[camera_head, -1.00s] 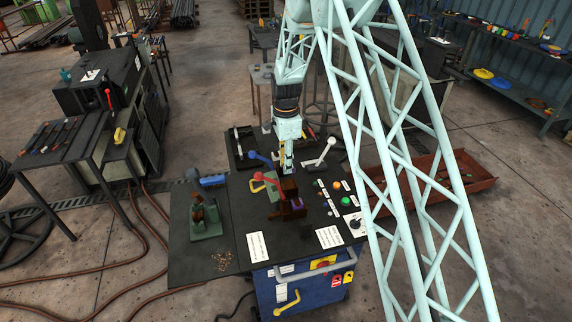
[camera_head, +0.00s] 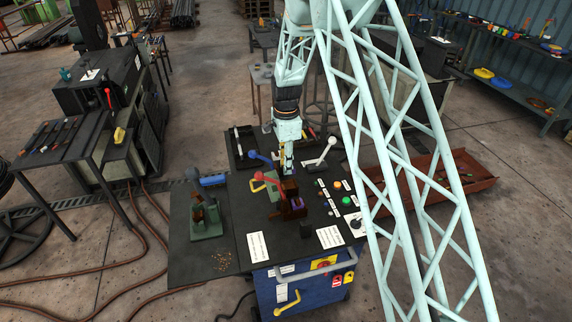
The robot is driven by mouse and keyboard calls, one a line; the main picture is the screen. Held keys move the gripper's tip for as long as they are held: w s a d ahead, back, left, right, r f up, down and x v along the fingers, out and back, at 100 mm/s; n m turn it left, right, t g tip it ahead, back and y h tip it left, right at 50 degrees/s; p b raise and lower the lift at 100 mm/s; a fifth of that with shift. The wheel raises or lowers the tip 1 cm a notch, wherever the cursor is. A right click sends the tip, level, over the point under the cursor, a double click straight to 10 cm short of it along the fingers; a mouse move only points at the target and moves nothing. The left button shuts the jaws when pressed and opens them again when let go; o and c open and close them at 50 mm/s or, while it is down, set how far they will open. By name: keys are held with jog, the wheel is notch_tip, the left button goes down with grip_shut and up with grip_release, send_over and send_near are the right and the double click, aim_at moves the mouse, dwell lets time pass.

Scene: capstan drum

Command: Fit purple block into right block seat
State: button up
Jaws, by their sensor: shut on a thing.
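The purple block (camera_head: 297,202) is small and partly hidden among dark brown parts (camera_head: 290,187) in the middle of the black console top. My gripper (camera_head: 288,172) points straight down above these parts. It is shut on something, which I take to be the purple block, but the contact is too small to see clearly. I cannot tell the right block seat apart from the brown parts around the purple block.
A red-knobbed lever (camera_head: 270,177) and a blue one (camera_head: 258,157) stand close left of my gripper. A white-knobbed lever (camera_head: 322,153) and coloured buttons (camera_head: 346,201) are to the right. A green fixture (camera_head: 207,222) is at left.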

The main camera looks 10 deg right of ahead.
jog(key=shift+f+b, duration=1.3)
jog(key=shift+f, duration=2.15)
jog(key=o, duration=1)
jog(key=shift+o, duration=0.2)
jog(key=shift+r, duration=6)
